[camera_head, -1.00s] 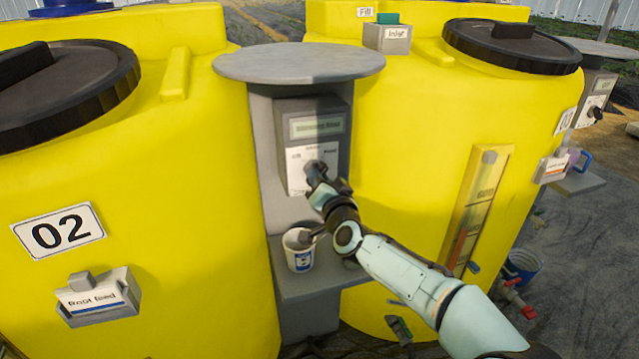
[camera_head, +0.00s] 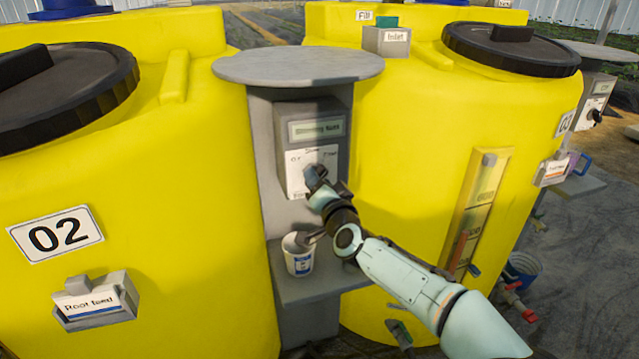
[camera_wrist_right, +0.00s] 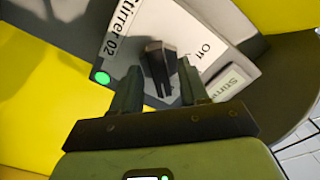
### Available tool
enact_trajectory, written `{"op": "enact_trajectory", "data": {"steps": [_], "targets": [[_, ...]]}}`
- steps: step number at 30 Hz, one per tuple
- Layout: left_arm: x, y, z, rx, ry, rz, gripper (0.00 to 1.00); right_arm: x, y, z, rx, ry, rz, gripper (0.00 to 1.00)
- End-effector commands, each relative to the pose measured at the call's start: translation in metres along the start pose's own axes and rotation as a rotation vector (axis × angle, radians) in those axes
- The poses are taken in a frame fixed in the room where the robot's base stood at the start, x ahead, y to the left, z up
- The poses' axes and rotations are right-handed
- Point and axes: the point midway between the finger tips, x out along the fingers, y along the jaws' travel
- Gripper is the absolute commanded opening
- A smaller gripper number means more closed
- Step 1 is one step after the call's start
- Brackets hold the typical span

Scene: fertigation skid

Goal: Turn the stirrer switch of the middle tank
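The stirrer switch is a dark knob (camera_wrist_right: 158,68) on a white plate (camera_wrist_right: 190,40) marked "Stirrer 02" and "Off" in the right wrist view. It sits on a grey control box (camera_head: 313,130) beside the yellow tank 02 (camera_head: 190,200). My right gripper (camera_wrist_right: 160,88) is open, with one finger on each side of the knob and small gaps visible. In the head view my right gripper (camera_head: 316,178) is at the lower part of the box and hides the knob. A green light (camera_wrist_right: 102,77) shows at the plate's edge. My left gripper is out of view.
A round grey cover (camera_head: 298,64) overhangs the box. A white cup (camera_head: 298,254) stands on a grey shelf (camera_head: 320,283) just below my right gripper. Another yellow tank (camera_head: 420,130) with a level gauge (camera_head: 476,215) stands close on the right.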

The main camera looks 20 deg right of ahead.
Motion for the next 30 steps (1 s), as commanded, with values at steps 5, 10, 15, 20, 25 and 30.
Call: {"op": "enact_trajectory", "data": {"steps": [5,10,15,20,25,30], "targets": [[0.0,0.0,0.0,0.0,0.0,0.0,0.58,-0.001,0.0,0.0,-0.002,0.0,0.0,0.44],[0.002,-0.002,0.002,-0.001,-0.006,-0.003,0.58,-0.011,0.0,-0.001,-0.003,0.001,0.0,0.44],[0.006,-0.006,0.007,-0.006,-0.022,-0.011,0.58,-0.037,0.0,-0.001,-0.003,0.001,-0.001,0.44],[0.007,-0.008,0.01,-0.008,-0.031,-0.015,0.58,-0.07,-0.001,-0.001,-0.003,0.001,-0.001,0.44],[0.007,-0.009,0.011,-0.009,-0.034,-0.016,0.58,-0.103,-0.001,-0.001,-0.003,0.001,-0.001,0.44],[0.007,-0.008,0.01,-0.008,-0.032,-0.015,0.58,-0.125,0.0,-0.001,-0.002,0.0,0.0,0.44]]}}
